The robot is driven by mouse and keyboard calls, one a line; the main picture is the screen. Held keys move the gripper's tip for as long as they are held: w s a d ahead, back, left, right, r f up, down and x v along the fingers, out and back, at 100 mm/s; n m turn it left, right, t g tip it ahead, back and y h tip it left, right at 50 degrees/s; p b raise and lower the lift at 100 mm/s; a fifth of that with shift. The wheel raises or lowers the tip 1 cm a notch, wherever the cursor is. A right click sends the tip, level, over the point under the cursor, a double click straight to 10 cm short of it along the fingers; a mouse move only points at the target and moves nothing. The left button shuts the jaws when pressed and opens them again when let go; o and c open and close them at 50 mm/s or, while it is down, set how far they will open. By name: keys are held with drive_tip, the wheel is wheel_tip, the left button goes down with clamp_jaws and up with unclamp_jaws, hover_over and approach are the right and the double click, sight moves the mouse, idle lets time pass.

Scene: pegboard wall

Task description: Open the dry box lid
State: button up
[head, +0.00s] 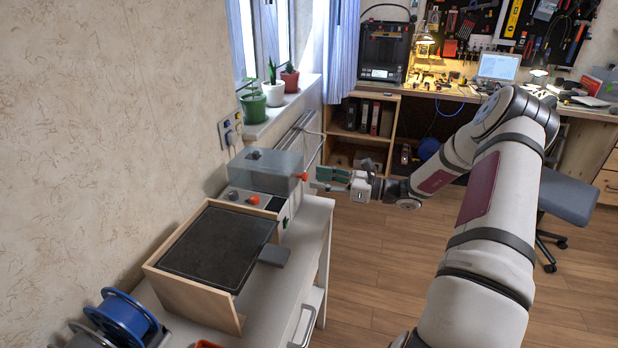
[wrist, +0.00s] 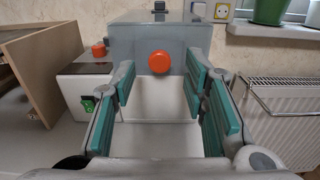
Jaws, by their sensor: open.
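The dry box (head: 262,197) stands on a white cabinet near the left wall, with a translucent grey lid (head: 262,170) closed over it. An orange knob (head: 303,177) sticks out from the lid's front; it also shows in the wrist view (wrist: 159,62). My gripper (head: 318,180) is just in front of the knob in the head view, level with it. In the wrist view my gripper (wrist: 160,82) has its teal-padded fingers spread apart, with the knob showing between and beyond them. Nothing is held.
A wooden box with a dark top panel (head: 218,248) stands close in front of the dry box. Blue spools (head: 122,318) lie at lower left. Potted plants (head: 272,92) stand on the windowsill behind. A white radiator (wrist: 290,115) is to the right. The floor right of the cabinet is clear.

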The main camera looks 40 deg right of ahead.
drive_tip(key=shift+x, duration=2)
drive_tip(key=shift+c, duration=0.2)
clamp_jaws()
